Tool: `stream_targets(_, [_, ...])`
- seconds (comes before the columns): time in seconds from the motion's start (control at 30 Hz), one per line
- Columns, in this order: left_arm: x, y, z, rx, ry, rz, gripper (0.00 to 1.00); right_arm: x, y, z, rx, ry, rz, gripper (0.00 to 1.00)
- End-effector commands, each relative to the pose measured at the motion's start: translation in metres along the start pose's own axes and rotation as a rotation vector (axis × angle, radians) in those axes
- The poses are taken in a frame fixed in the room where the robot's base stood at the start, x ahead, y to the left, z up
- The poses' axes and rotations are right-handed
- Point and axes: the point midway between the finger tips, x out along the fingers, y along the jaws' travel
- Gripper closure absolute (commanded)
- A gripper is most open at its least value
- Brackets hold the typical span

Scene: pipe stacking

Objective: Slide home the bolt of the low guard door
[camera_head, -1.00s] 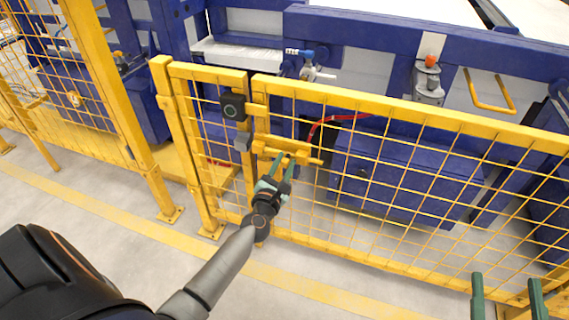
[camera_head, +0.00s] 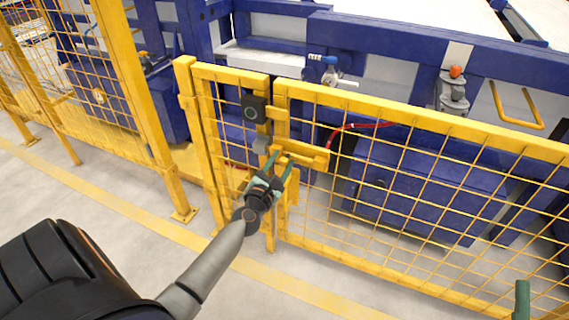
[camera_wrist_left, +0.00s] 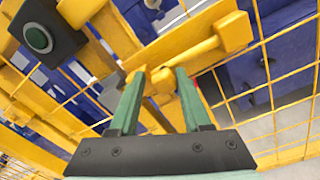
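The low guard door (camera_head: 420,119) is a yellow mesh panel standing level with the yellow post beside it. Its bolt (camera_head: 303,153) is a yellow bar mounted sideways at the door's upper left corner. In the left wrist view, the bolt's rod (camera_wrist_left: 195,55) runs up right to a yellow block. My left gripper (camera_head: 279,163) is at the bolt; its green fingers (camera_wrist_left: 160,76) stand apart with the yellow bolt handle (camera_wrist_left: 163,80) between them. I cannot tell whether a finger touches it. One fingertip of my right gripper (camera_head: 522,300) shows at the bottom right, away from the door's bolt.
Blue machinery (camera_head: 420,185) stands behind the mesh. The floor in front is clear.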

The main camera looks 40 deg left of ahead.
Motion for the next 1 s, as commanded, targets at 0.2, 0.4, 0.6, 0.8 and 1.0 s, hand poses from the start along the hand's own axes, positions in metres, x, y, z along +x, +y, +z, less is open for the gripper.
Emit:
stream_targets(0.2, [0.0, 0.001, 0.0, 0.002, 0.0, 0.002, 0.36, 0.0, 0.0, 0.001, 0.001, -0.002, 0.0, 0.22])
stream_targets(0.4, [0.0, -0.001, 0.0, 0.001, -0.001, -0.001, 0.36, 0.0, 0.0, 0.001, 0.001, -0.003, -0.001, 0.22])
stream_targets(0.6, [-0.013, -0.002, 0.0, 0.002, 0.001, -0.004, 0.36, 0.0, 0.0, 0.002, 0.005, -0.013, 0.0, 0.22])
stream_targets(0.8, [-0.05, -0.002, -0.001, 0.002, 0.002, -0.004, 0.36, -0.002, -0.001, 0.015, 0.018, -0.065, 0.001, 0.22])
stream_targets(1.0, [-0.088, -0.001, -0.002, 0.002, 0.002, -0.003, 0.36, -0.004, -0.003, 0.017, 0.016, -0.059, 0.003, 0.22])
